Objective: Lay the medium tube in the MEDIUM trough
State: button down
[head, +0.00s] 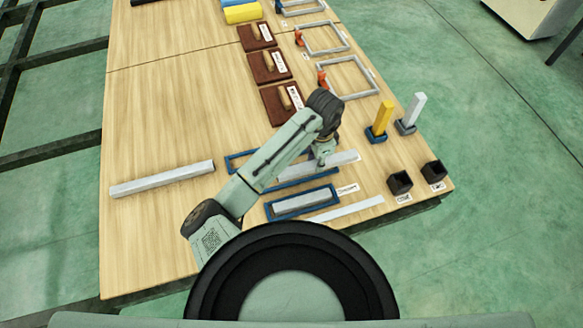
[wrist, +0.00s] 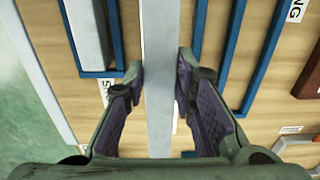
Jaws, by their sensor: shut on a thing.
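My gripper (head: 322,160) is shut on a pale grey tube (head: 341,160) over the blue-rimmed troughs. In the wrist view the tube (wrist: 160,40) runs lengthwise between both fingers (wrist: 160,78). A blue trough edge (wrist: 197,40) lies close along its right side, roughly parallel. I cannot tell whether the tube is above that trough or down in it. Labels by the troughs are partly hidden or too small to read fully; one ends in "NG" (wrist: 295,10). My arm covers part of the troughs in the head view.
A nearer blue trough (head: 271,215) holds a shorter grey tube (head: 302,202). A farther blue trough (head: 236,156) is partly behind my arm. A long grey tube (head: 162,180) lies on the bare left tabletop. Yellow (head: 383,115) and white (head: 416,108) posts stand in holders at right.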

aim_at(292, 170)
jog(key=a, duration=0.5)
jog(key=a+p, duration=0.1)
jog(key=a, duration=0.1)
jog(key=shift+s+a+f, duration=0.25)
jog(key=shift+s+f, duration=0.05)
jog(key=shift+f, duration=0.05)
jog(key=shift+f+p, duration=0.45)
jog(key=shift+f, duration=1.3)
jog(key=shift+f, duration=0.2)
jog(key=c, duration=1.3)
grip_release()
